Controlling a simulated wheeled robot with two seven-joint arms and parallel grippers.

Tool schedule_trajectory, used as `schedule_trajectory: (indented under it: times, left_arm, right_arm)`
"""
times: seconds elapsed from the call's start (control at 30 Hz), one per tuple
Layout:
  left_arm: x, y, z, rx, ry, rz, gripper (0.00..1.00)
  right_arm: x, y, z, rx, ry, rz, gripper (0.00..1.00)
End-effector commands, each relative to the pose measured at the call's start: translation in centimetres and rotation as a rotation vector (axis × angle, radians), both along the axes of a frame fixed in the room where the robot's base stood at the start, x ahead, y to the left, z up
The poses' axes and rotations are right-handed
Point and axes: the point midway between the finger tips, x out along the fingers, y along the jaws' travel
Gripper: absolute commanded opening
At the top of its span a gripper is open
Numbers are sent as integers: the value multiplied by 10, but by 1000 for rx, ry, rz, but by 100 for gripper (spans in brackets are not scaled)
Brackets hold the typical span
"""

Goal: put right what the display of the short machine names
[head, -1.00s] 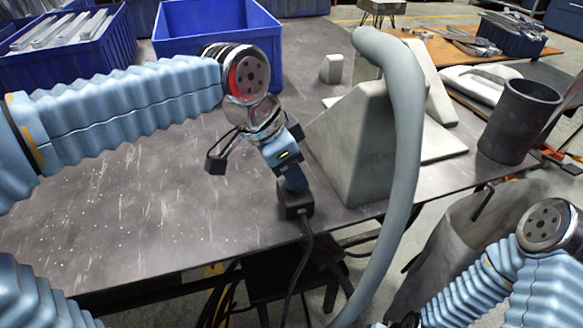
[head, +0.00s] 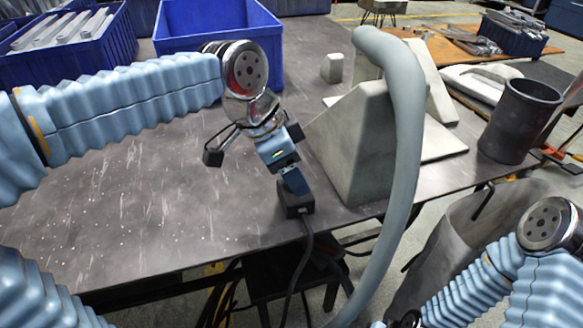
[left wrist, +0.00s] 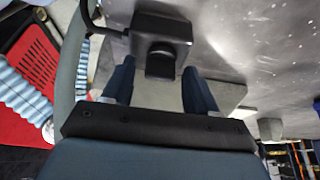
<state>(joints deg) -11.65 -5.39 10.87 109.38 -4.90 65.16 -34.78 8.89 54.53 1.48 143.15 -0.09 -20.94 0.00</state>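My left gripper (head: 293,180) points down at a small black box-like part (head: 297,203) with a dark cable, at the front edge of the table. In the left wrist view, its two blue fingers (left wrist: 158,85) stand apart. The black part (left wrist: 160,40) lies at and just beyond their tips, its narrower stub between them with a gap on either side. A pale grey wedge-shaped body (head: 365,140) stands right of the gripper, with a thick grey hose (head: 405,130) in front of it. I see no readable display. My right arm shows at lower right; its gripper is out of view.
Blue bins (head: 220,35) stand at the back left, one with metal bars. A dark cylindrical container (head: 520,118) stands at the table's right end. The dark tabletop (head: 150,210) is clear at left. Cables hang below the front edge.

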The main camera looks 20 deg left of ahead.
Motion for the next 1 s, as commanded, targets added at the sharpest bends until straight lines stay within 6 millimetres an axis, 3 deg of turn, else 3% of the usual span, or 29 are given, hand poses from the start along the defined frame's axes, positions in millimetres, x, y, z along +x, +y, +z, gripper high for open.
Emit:
schedule_trajectory:
  times: [0.37,0.47,0.8,1.0]
  left_arm:
    - [-1,2,5,-1,-1,1,62]
    - [-3,6,19,-2,-3,2,62]
    - [-20,32,94,-2,-3,1,62]
    - [-27,42,121,0,-1,0,62]
  right_arm:
    - [0,0,1,0,0,0,60]
    - [0,1,3,1,0,1,60]
    - [-1,2,14,3,1,4,60]
    - [-1,2,18,4,2,5,60]
